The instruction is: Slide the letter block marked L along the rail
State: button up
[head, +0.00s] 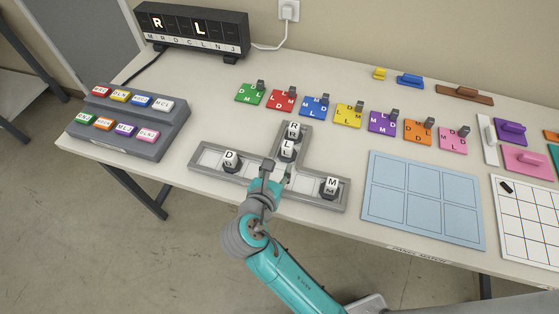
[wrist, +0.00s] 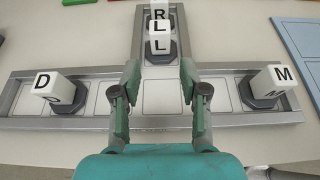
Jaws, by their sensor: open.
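The block marked L (wrist: 160,37) is white with black letters and sits on a dark base in the upright arm of the grey T-shaped rail (head: 213,180). It also shows in the head view (head: 288,148). The block marked R (head: 294,131) stands right behind it. My gripper (wrist: 160,80) is open and empty over the rail's junction. Its fingertips are on the near side of L, one to each side, and L does not appear gripped.
A black display (head: 193,30) shows R and L at the back left. A grey button console (head: 128,122) stands at the left. Coloured lettered tiles (head: 347,115) lie in a row behind the rail. A pale blue panel (head: 423,200) lies to the right.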

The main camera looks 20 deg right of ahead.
aim_at(286, 152)
jog(key=x, duration=1.1)
jog(key=shift+r, duration=0.1)
jog(key=shift+s, duration=0.1)
jog(key=shift+c, duration=0.3)
grip_shut()
